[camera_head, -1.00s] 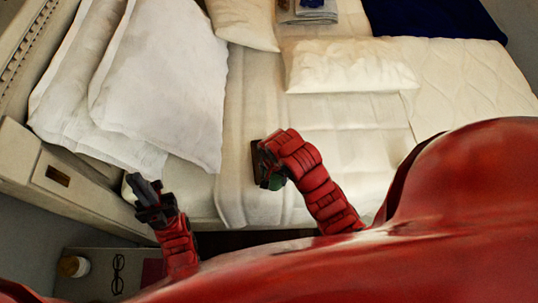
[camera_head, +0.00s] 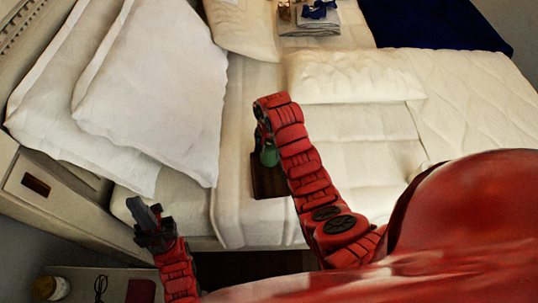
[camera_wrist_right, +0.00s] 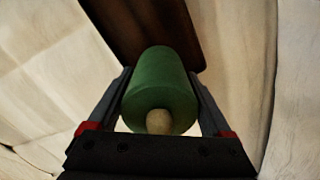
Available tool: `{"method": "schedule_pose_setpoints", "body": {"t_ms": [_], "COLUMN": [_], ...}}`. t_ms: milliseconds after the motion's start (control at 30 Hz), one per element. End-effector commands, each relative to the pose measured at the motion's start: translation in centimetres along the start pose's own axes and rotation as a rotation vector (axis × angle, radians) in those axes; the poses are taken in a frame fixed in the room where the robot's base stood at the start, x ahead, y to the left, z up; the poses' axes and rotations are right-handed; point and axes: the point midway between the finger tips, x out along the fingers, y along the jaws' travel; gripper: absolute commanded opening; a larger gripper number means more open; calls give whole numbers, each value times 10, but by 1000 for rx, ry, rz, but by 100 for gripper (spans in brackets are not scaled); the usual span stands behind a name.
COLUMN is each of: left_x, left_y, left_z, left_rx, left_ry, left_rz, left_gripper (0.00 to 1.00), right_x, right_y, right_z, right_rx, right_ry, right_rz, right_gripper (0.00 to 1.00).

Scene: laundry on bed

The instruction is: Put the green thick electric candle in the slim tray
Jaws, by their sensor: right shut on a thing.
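The green thick candle (camera_wrist_right: 160,85) is between the fingers of my right gripper (camera_wrist_right: 158,100), which is shut on it. Its pale tip faces the wrist camera. In the head view the candle (camera_head: 269,155) shows beside my right gripper (camera_head: 264,138), near the far end of the dark brown slim tray (camera_head: 268,184). The tray lies on the bed, partly hidden by my right arm. In the wrist view the tray (camera_wrist_right: 140,22) is beyond the candle; I cannot tell whether they touch. My left gripper (camera_head: 146,215) is by the bed's near edge, with no object visible in it.
Large white pillows (camera_head: 150,90) lie left of the tray, and another pillow (camera_head: 350,75) lies beyond on the right. Folded cloths (camera_head: 308,22) are at the back. A nightstand (camera_head: 80,275) with glasses and a jar stands at lower left.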

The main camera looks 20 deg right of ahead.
Motion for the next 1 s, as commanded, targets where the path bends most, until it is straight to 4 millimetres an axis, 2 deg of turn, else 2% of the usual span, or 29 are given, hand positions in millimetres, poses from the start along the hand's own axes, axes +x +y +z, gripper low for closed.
{"method": "schedule_pose_setpoints", "body": {"t_ms": [100, 200, 533, 567, 600, 633, 1000], "left_x": [10, 12, 8, 9, 9, 9, 7], "left_y": [0, -1, 0, 0, 0, 0, 0], "left_z": [-2, -2, -1, -2, -2, -2, -1], "left_rx": [0, 0, 0, 0, 0, 0, 0], "left_ry": [0, 0, 0, 0, 0, 0, 0], "left_rz": [0, 0, 0, 0, 0, 0, 0], "left_gripper": [0, 0, 0, 0, 0, 0, 0], "right_x": [13, 21, 26, 25, 25, 25, 18], "right_y": [1, 1, 0, 0, 0, 0, 0], "right_z": [1, 0, 0, 0, 0, 0, 0], "right_rx": [0, 1, 0, 0, 0, 0, 0], "right_ry": [-4, 1, 2, 2, 2, 2, 1], "right_rz": [5, 1, -1, -1, -1, -1, -1], "right_gripper": [19, 19, 19, 89, 96, 100, 100]}}
